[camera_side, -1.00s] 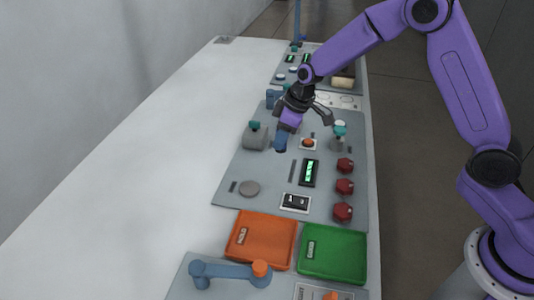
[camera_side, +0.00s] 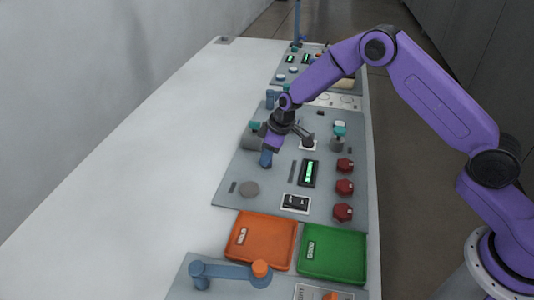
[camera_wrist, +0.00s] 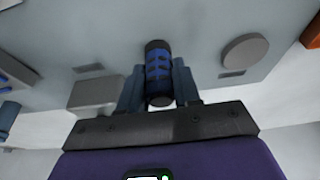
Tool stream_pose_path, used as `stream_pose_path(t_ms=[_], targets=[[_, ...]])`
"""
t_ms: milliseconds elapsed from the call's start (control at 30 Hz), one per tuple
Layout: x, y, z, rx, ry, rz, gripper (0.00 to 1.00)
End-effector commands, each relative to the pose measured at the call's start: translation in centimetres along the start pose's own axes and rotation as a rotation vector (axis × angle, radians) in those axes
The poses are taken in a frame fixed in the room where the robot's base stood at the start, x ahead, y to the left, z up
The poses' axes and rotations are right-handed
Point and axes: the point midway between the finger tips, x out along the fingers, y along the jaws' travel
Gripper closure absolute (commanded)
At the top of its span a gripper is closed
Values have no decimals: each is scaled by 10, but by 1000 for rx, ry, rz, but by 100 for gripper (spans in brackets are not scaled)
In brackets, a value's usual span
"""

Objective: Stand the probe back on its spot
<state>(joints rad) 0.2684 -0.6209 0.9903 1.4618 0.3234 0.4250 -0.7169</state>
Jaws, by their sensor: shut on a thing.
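My gripper (camera_side: 270,147) is shut on the probe, a short blue cylinder (camera_side: 266,158) that hangs below the fingers over the grey panel. In the wrist view the probe (camera_wrist: 158,68) shows blue with black ends, held between the two fingers (camera_wrist: 157,88). A flat round grey disc (camera_side: 249,189) lies on the panel nearer the side camera than the probe; it may be the probe's spot. The disc also shows in the wrist view (camera_wrist: 244,52), to the right of the probe. The probe appears above the panel, apart from the disc.
A grey block with a teal top (camera_side: 252,138) stands just left of my gripper. A green-lit display (camera_side: 309,173), a black switch (camera_side: 295,202) and red knobs (camera_side: 344,186) sit to the right. Orange (camera_side: 261,240) and green (camera_side: 333,252) trays lie beyond the disc, toward the camera.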

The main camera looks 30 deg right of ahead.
Motion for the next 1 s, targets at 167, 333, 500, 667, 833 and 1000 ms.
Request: stream_pose_path(t_ms=[167, 333, 500, 667, 833, 1000], targets=[[0, 0, 0, 0, 1, 1, 98], [2, 0, 1, 0, 0, 0, 55], [2, 0, 1, 0, 0, 0, 42], [2, 0, 0, 0, 0, 0, 42], [-9, 1, -1, -1, 2, 2, 42], [-34, 1, -1, -1, 3, 2, 42]])
